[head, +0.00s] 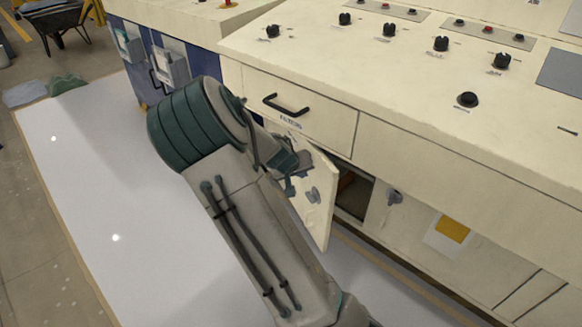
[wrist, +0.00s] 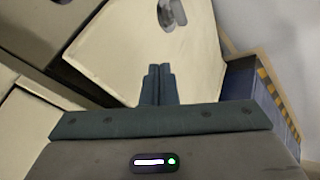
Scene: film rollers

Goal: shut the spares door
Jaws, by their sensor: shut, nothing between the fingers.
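The spares door (head: 320,208) is a cream panel on the cabinet front, swung partly open, with a dark opening (head: 352,192) showing to its right. A grey oval handle or latch (head: 313,195) sits on its face, and the door also fills the middle of the wrist view (wrist: 140,45), with the latch (wrist: 170,14) at the top. My gripper (wrist: 158,72) has its fingers together and empty, in front of the door face. In the head view my gripper (head: 300,163) is by the door's upper part; whether it touches the door I cannot tell.
Above the door is a drawer (head: 310,118) with a black handle (head: 286,104). The cream console (head: 400,75) with black knobs overhangs the cabinet. A keyed lock (head: 394,197) sticks out right of the opening. Blue cabinets (head: 150,60) stand at the left. The pale floor (head: 90,190) is clear.

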